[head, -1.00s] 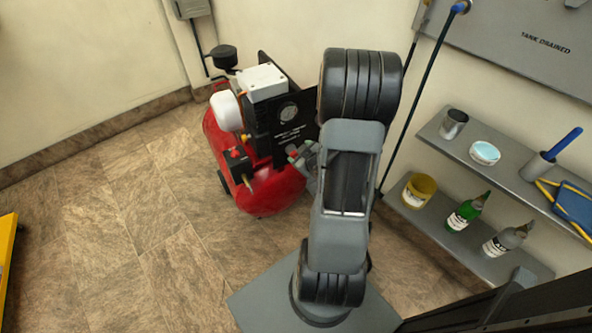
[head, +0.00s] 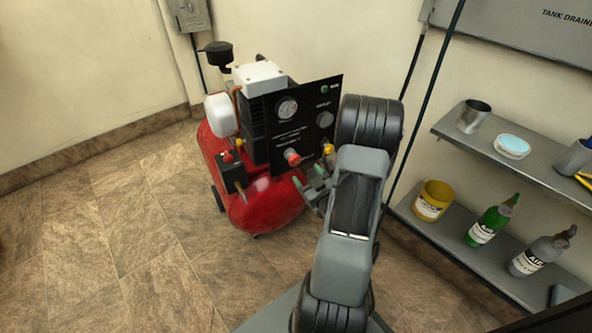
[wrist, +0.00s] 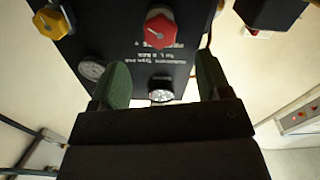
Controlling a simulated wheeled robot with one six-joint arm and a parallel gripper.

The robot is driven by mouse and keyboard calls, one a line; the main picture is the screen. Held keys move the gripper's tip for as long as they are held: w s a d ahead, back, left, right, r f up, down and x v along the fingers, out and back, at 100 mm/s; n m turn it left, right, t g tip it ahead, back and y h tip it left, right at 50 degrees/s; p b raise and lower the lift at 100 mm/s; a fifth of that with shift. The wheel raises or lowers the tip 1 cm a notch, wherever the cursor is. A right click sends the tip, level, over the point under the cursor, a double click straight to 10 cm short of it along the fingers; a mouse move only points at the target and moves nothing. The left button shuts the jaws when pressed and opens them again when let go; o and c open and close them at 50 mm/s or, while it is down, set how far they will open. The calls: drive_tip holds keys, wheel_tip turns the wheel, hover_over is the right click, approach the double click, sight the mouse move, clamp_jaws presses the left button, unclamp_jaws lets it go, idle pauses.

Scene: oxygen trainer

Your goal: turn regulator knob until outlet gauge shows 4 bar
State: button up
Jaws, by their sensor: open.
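A black panel (head: 310,92) on the compressor carries a red knob (head: 292,157) and a yellow knob (head: 328,149) low on its face. A white-faced gauge (head: 287,108) sits above the red knob, and a greyer round dial (head: 325,118) is to its right. I cannot read either dial or tell which knob is the regulator. My gripper (head: 309,177) is open and empty, in front of and below the panel. In the wrist view, my gripper (wrist: 162,80) shows green fingers apart; the red knob (wrist: 160,28) and yellow knob (wrist: 52,22) lie beyond them, untouched.
The compressor's red tank (head: 265,205) stands on the tiled floor below the panel. A red-handled valve (head: 227,157) is at its left. Grey shelves (head: 460,150) with cups and bottles are on the right wall. The floor at left is clear.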

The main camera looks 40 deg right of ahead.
sight(296, 162)
drive_tip(key=w, duration=0.5)
drive_tip(key=w+d, duration=0.1)
drive_tip(key=w, duration=0.1)
drive_tip(key=shift+w+b, duration=0.3)
drive_tip(key=shift+w, duration=0.05)
drive_tip(key=c, duration=0.9)
drive_tip(key=shift+m, duration=0.7)
drive_tip(key=o, duration=0.9)
